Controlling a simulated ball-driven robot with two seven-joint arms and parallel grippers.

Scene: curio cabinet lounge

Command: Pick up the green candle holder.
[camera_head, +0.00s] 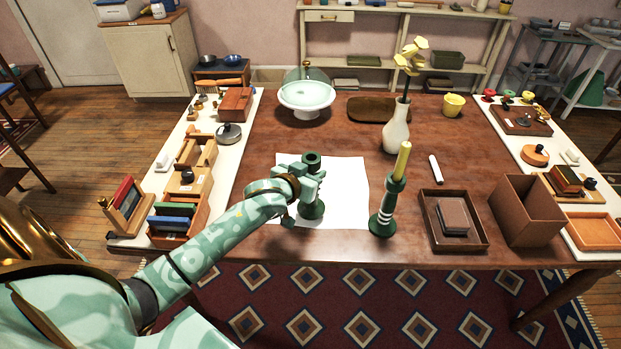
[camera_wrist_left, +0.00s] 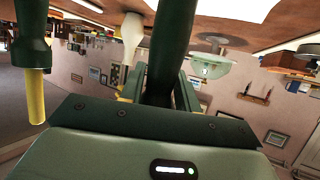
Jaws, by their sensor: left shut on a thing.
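A dark green candle holder (camera_head: 312,209) with no candle stands upright over a white sheet (camera_head: 345,190) on the table. My left gripper (camera_head: 309,184) is shut around its stem. I cannot tell whether its base touches the sheet. In the left wrist view the held holder's dark green stem (camera_wrist_left: 173,45) runs between the fingers. A second dark green holder (camera_head: 383,218) with white bands and a yellow candle (camera_head: 402,160) stands to the right, apart from the gripper. It also shows upside down at the left of the wrist view (camera_wrist_left: 30,40). My right gripper is not in view.
A white vase (camera_head: 396,132) with yellow flowers stands behind the banded holder. A brown tray (camera_head: 428,205) and an open brown box (camera_head: 526,212) lie to the right. A glass-domed stand (camera_head: 306,97) is at the back. The wooden table (camera_head: 290,140) is bare behind the sheet.

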